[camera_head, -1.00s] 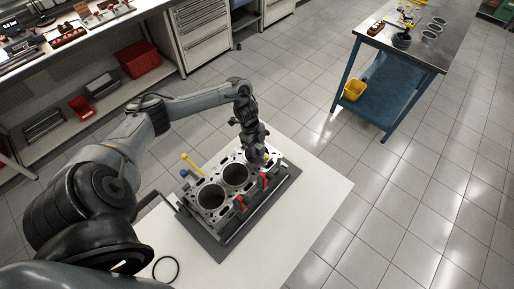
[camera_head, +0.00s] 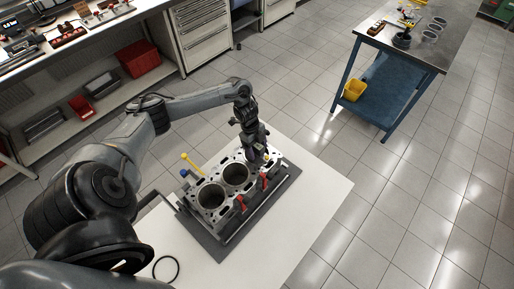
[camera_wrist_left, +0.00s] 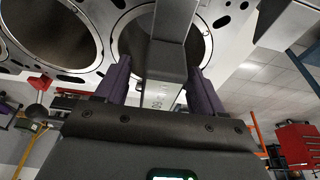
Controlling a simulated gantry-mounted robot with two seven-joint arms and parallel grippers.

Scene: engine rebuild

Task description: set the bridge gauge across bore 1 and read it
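The engine block (camera_head: 218,183) lies on a dark tray (camera_head: 222,248) on the white table. Two of its bores are open to view; the far-end bore is mostly hidden under my left gripper (camera_head: 254,152). In the left wrist view the purple fingers of that gripper (camera_wrist_left: 158,92) close on both sides of a grey bar-shaped tool, which looks like the bridge gauge (camera_wrist_left: 172,50). The bar stands in front of one bore (camera_wrist_left: 133,42). I cannot tell whether it touches the deck, and no reading is legible. My right gripper is not in view.
Red clamps (camera_head: 264,180) stand along the block's right side. A yellow-topped rod (camera_head: 191,163) rises at its left. A black ring (camera_head: 166,268) lies on the table's near left. A blue bench (camera_head: 395,85) with parts stands at the back right. The table's right side is clear.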

